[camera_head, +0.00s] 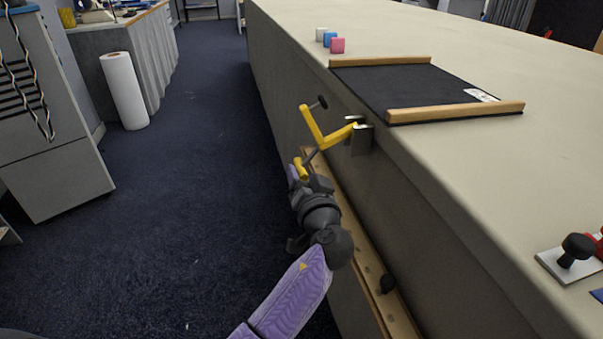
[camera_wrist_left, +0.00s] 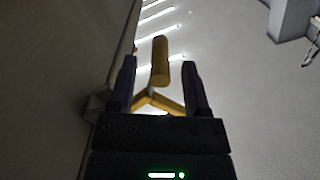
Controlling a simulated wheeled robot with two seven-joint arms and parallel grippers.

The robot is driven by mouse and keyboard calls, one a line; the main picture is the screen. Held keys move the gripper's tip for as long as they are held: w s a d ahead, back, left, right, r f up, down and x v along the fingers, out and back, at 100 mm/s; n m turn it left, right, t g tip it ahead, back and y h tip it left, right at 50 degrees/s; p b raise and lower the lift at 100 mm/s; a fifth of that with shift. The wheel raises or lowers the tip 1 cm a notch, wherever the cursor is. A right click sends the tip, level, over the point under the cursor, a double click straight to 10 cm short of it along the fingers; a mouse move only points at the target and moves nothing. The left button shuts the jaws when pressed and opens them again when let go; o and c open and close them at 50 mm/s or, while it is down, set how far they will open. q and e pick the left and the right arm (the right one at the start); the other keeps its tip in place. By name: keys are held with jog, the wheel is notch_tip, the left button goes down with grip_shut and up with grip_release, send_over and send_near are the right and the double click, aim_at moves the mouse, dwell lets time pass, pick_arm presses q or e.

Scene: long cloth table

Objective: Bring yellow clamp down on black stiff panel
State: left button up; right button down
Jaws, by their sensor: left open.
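The yellow clamp (camera_head: 312,125) is at the table's near-left edge, its metal bracket (camera_head: 361,138) at the side. A dark round pad (camera_head: 318,102) tops one raised arm. The black stiff panel (camera_head: 405,88) lies flat on the table between two wooden strips; the clamp pad is apart from it, beyond the edge. My left gripper (camera_head: 304,168) is beside the table below the clamp. In the left wrist view, its open fingers (camera_wrist_left: 162,72) stand on either side of a yellow clamp handle (camera_wrist_left: 160,58), with gaps visible. My right gripper is not in view.
Wooden strips (camera_head: 455,111) border the panel. White, blue and pink cubes (camera_head: 337,46) sit beyond it. A metal plate with a black knob (camera_head: 577,250) is at the right front. A wooden rail (camera_head: 355,235) runs along the table side.

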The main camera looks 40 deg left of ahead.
pick_arm(q)
jog(key=shift+x, duration=1.25)
grip_shut()
dwell(0.4)
